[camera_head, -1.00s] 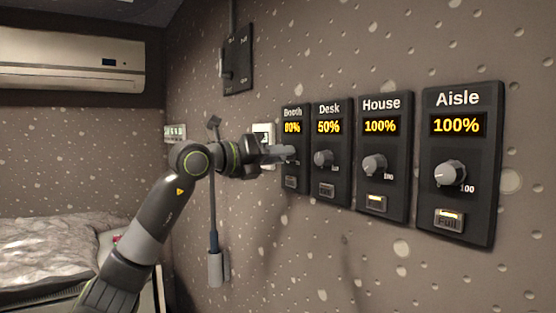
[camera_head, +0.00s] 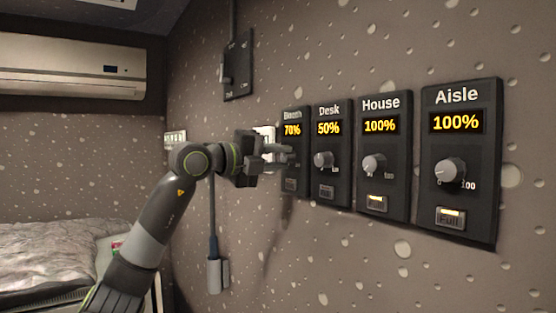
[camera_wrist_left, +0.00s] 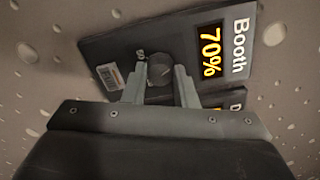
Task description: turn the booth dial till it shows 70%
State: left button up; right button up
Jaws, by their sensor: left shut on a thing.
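The Booth panel (camera_head: 296,112) is the leftmost of the wall panels, and its yellow display (camera_head: 292,130) reads 70%. The left wrist view also shows this display (camera_wrist_left: 211,52), tilted, reading 70%. My left gripper (camera_head: 287,154) reaches the panel from the left and is shut on the booth dial. In the left wrist view, the grey round dial (camera_wrist_left: 160,69) sits between the two fingers. In the head view my fingers mostly hide the dial. My right gripper is not in view.
To the right are the Desk panel (camera_head: 329,110) at 50%, the House panel (camera_head: 383,101) at 100% and the Aisle panel (camera_head: 458,95) at 100%. A black switch plate (camera_head: 239,66) is above my left gripper. A bed (camera_head: 45,255) stands at the lower left.

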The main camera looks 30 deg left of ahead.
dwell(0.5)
pick_arm(q)
jog(key=o, duration=1)
jog(key=shift+s+a+f+b, duration=0.15)
jog(key=shift+s+a+b, duration=0.25)
jog(key=shift+s, duration=0.2)
jog(key=b+v, duration=0.8)
jog(key=v, duration=0.8)
jog(key=shift+d+b, duration=0.1)
jog(key=shift+b, duration=0.2)
